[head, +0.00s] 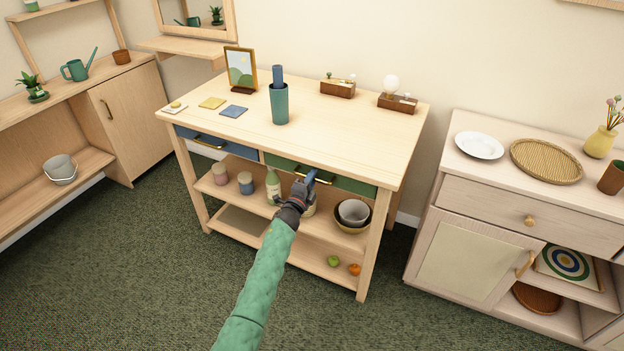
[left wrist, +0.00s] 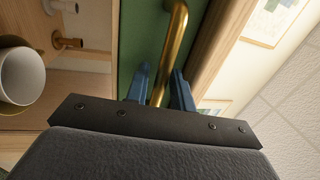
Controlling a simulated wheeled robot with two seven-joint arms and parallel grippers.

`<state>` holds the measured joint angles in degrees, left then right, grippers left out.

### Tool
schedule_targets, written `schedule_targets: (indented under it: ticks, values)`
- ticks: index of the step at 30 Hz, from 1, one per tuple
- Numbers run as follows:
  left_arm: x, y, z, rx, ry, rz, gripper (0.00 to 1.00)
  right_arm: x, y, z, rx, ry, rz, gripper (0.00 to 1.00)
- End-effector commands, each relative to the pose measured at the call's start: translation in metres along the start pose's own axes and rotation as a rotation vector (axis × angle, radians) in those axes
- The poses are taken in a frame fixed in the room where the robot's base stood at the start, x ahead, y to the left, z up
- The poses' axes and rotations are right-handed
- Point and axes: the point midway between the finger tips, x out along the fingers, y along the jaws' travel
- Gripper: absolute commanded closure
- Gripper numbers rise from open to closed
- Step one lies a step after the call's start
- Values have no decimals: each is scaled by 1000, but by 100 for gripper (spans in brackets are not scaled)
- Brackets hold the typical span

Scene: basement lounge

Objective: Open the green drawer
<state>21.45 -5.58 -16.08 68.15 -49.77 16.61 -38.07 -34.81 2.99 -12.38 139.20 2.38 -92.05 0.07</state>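The green drawer (head: 352,184) is in the right half of the wooden table's front, under the top, and looks closed. Its green front (left wrist: 140,35) fills the middle of the left wrist view. Its brass handle (left wrist: 174,40) is a curved bar. My left gripper (head: 313,177) is in front of the drawer at the handle. In the left wrist view its two blue fingers (left wrist: 160,88) are apart, one on each side of the handle bar, with a narrow gap visible. In the head view my gripper hides part of the handle. My right gripper is in neither view.
The table (head: 340,128) holds a green cup (head: 279,104), a picture frame (head: 240,69) and small boxes. A blue drawer (head: 230,149) is at left. Bottles and bowls (head: 353,212) stand on the shelf below. A cabinet (head: 470,235) stands to the right.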

Motion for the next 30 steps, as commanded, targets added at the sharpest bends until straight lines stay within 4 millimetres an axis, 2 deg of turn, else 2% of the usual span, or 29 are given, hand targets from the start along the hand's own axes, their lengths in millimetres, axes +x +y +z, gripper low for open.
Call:
schedule_targets:
  ticks: [1,3,14,20,29,30]
  values:
    - [0,0,0,0,0,0,86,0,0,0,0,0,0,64]
    - [0,0,0,0,0,0,100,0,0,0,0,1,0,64]
    - [-6,-1,0,0,0,2,100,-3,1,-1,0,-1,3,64]
    - [-26,-5,0,-1,0,3,100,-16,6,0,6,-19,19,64]
    - [-68,-12,0,0,0,3,100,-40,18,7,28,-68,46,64]
    - [-73,-14,0,-1,0,2,100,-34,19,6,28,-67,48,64]
